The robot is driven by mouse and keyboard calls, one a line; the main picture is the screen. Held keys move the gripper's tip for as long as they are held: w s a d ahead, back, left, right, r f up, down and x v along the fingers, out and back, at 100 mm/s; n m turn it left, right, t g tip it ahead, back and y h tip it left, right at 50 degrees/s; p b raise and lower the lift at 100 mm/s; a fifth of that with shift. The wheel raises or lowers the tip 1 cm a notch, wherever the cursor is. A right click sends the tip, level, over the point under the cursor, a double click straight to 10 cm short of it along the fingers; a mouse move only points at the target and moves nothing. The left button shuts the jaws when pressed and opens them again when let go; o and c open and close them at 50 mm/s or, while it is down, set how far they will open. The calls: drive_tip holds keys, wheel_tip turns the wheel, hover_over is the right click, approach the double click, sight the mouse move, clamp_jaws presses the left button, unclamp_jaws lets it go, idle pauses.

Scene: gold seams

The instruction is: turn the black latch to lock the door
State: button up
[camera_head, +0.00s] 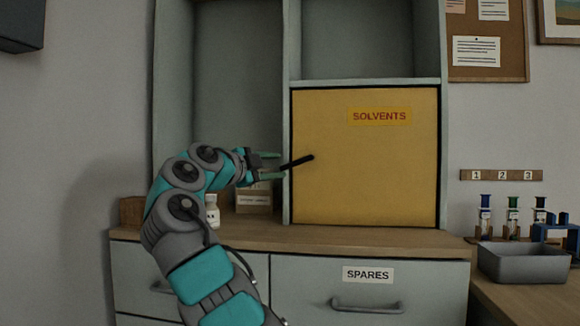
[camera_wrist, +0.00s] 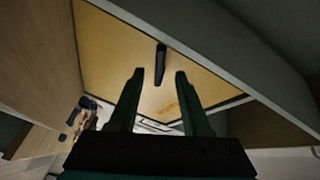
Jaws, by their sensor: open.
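The black latch (camera_head: 298,162) is a short bar near the left edge of the yellow door (camera_head: 375,165) marked SOLVENTS. Its right end sits on the door and its left end reaches past the door's edge, tilted slightly down to the left. The door looks closed. My gripper (camera_head: 268,165) is just left of the latch, with its fingers open and pointing right. In the wrist view, the latch (camera_wrist: 160,64) shows ahead of and between the two open fingertips (camera_wrist: 159,76). Contact between fingers and latch cannot be told.
The cabinet's open left compartment (camera_head: 235,90) is behind my gripper. A white bottle (camera_head: 212,212) and a labelled box (camera_head: 254,200) stand on the wooden counter (camera_head: 350,239) below it. A grey bin (camera_head: 524,263) and several tubes stand at the right.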

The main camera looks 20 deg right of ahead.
sight(289, 166)
drive_tip(key=p+x, duration=0.1)
drive_tip(key=x, duration=0.6)
clamp_jaws()
drive_tip(key=shift+f, duration=0.1)
idle(1.2)
